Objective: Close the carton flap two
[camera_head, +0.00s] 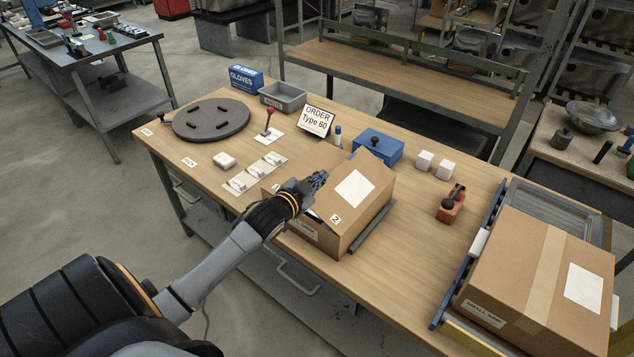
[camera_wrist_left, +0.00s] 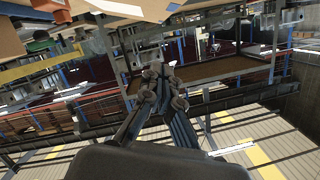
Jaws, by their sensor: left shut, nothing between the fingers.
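The brown cardboard carton (camera_head: 322,236) stands on the wooden workbench near the middle of the head view. Its top flap marked "2" (camera_head: 350,206) carries a white label and spans much of the carton's top; I cannot tell whether it lies fully flat. My left gripper (camera_head: 321,177) is shut and empty, over the carton's left top side, hiding part of that edge. I cannot tell whether it touches the flap. In the left wrist view the shut fingers (camera_wrist_left: 164,77) point away from the bench, with nothing between them. My right gripper is not in view.
A larger taped carton (camera_head: 530,262) sits at the right. An orange hand tool (camera_head: 451,207), white blocks (camera_head: 424,161), a blue box (camera_head: 378,149), an order sign (camera_head: 315,121) and switches on plates (camera_head: 258,172) surround the carton. Bare bench lies in front of it at right.

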